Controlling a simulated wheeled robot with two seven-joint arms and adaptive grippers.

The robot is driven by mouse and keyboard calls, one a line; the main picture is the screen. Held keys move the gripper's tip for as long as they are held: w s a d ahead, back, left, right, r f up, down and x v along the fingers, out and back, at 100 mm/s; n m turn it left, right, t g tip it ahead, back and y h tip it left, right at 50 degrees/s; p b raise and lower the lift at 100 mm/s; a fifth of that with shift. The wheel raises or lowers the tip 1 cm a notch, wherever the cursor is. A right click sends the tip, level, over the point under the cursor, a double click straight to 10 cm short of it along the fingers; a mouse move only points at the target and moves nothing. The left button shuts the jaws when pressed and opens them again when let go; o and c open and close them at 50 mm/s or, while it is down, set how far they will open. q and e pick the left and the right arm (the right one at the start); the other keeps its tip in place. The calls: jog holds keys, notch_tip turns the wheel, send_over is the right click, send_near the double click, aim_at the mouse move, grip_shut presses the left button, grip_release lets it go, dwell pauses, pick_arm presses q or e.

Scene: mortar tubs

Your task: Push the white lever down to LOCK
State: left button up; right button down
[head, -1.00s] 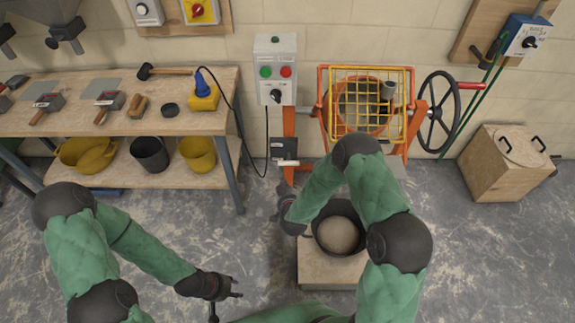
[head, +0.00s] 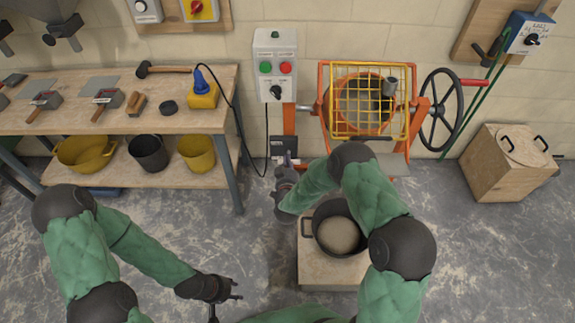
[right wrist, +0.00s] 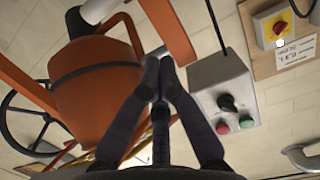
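The white lever (right wrist: 98,10) shows as a pale rounded handle at the top left of the right wrist view. In the head view it is hidden behind my right gripper (head: 286,160), which is over the dark plate (head: 283,146) on the mixer's orange post. In the right wrist view the right gripper's fingertips (right wrist: 159,68) are together with nothing seen between them. They are apart from the handle in the picture; whether any part of the gripper touches it I cannot tell. My left gripper (head: 236,289) is low in the head view, open and empty.
The orange mixer (head: 364,105) with its yellow grid stands behind my right arm, its black handwheel (head: 440,110) at right. A grey switch box (head: 275,65) is above the plate. A black bucket (head: 339,228) stands on a wooden block (head: 318,272). A workbench (head: 130,115) is at left.

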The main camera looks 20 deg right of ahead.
jog(key=b+x, duration=0.1)
jog(key=x, duration=0.5)
jog(key=shift+w+d+f+b, duration=0.1)
jog(key=shift+w+f+b, duration=0.1)
jog(key=shift+w+b, duration=0.15)
jog(key=shift+s+f+b, duration=0.3)
jog(key=shift+f+b, duration=0.2)
jog(key=shift+f, duration=0.5)
jog(key=shift+s+a+f, duration=0.25)
jog(key=shift+s+f, duration=0.2)
jog(key=shift+f, duration=0.25)
jog(key=shift+b, duration=0.3)
